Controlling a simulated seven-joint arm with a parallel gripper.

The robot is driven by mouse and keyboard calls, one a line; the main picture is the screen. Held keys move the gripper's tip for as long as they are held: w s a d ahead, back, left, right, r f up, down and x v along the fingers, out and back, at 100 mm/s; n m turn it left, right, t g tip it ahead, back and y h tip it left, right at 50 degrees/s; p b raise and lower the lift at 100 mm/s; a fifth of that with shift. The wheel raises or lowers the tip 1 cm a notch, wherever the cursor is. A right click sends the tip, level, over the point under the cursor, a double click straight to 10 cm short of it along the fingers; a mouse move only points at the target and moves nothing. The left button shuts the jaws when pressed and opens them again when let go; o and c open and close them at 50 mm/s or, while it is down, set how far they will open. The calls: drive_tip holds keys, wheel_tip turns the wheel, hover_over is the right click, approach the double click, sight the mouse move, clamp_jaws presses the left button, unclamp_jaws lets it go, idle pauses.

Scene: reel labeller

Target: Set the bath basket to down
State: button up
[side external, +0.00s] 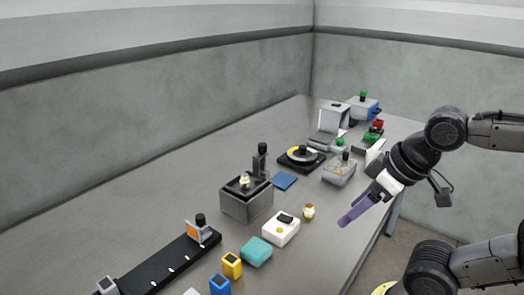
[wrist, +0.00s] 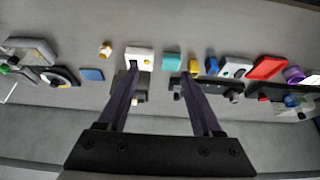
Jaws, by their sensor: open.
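A grey metal box (side external: 246,207), which looks like the bath, stands mid-table in the side view. A dark basket or plate (side external: 233,187) sits at its top, with a small cream-and-gold piece (side external: 244,181) on it. A black post (side external: 262,160) rises at its back; I cannot tell the basket's exact height. My gripper (side external: 350,218) hangs over the table's right edge, apart from the box, open and empty. In the wrist view my gripper's two purple fingers (wrist: 160,76) are spread wide. The left finger partly hides the box there.
A white box (side external: 281,229), a small gold-topped bottle (side external: 308,212) and a teal block (side external: 257,251) stand near the bath. A blue pad (side external: 285,181) and a black round device (side external: 302,158) lie behind. A long black rail (side external: 160,264) runs front left.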

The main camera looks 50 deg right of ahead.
drive_tip(key=shift+c, duration=0.3)
drive_tip(key=w+d+r+t, duration=0.1)
drive_tip(key=w+r+t, duration=0.3)
drive_tip(key=w, duration=0.4)
drive_tip(key=w+d+r+t+h, duration=0.1)
drive_tip(key=w+r+t, duration=0.3)
drive_tip(key=w, duration=0.3)
drive_tip(key=w+d+r+t, duration=0.2)
drive_tip(key=w+r+t, duration=0.2)
drive_tip(key=w, duration=0.4)
drive_tip(key=w+d+f+m+h, duration=0.1)
drive_tip(key=d+f, duration=0.4)
drive_tip(key=f, duration=0.4)
drive_tip(key=w+d+f+m+h, duration=0.1)
drive_tip(key=d+f, duration=0.5)
drive_tip(key=f, duration=0.3)
drive_tip(key=w+d, duration=0.2)
drive_tip(key=w, duration=1.1)
drive_tip(key=shift+w+d+r, duration=0.2)
drive_tip(key=shift+w+r, duration=0.05)
drive_tip(key=shift+w, duration=0.05)
clamp_jaws()
